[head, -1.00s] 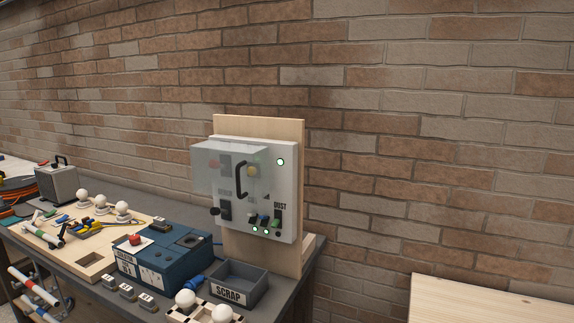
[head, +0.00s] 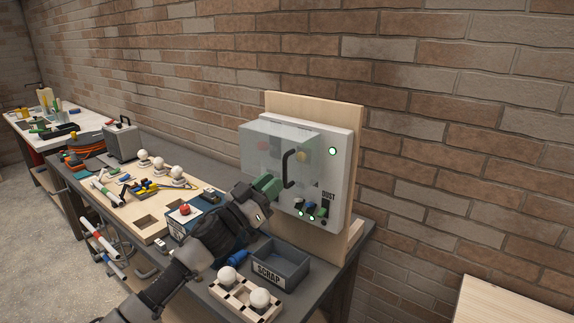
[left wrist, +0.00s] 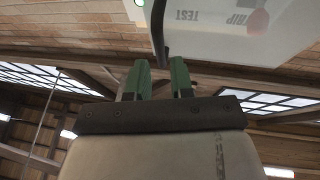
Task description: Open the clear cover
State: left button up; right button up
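The clear cover (head: 262,143) is shut over the left part of a white control box (head: 338,165) on an upright wooden board. Its dark curved handle (head: 286,168) is on the cover's right side. My left gripper (head: 268,187), with green fingers, is just left of the handle's lower part and hides the lower cover. The left wrist view shows the two fingers apart (left wrist: 159,68) with nothing gripped. There the handle (left wrist: 157,30) lines up with the gap between them. I cannot tell if it touches. My right gripper is not in view.
Below the box on the bench are the scrap bin (head: 281,270) and a holder with white bulbs (head: 259,299). A blue device with a red button (head: 184,210) is partly behind my left arm. A brick wall (head: 440,150) stands behind.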

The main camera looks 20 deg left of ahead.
aim_at(285, 183)
pick_arm(q)
jog(key=p+x, duration=0.1)
jog(key=x, duration=0.4)
jog(key=shift+f, duration=0.1)
grip_shut()
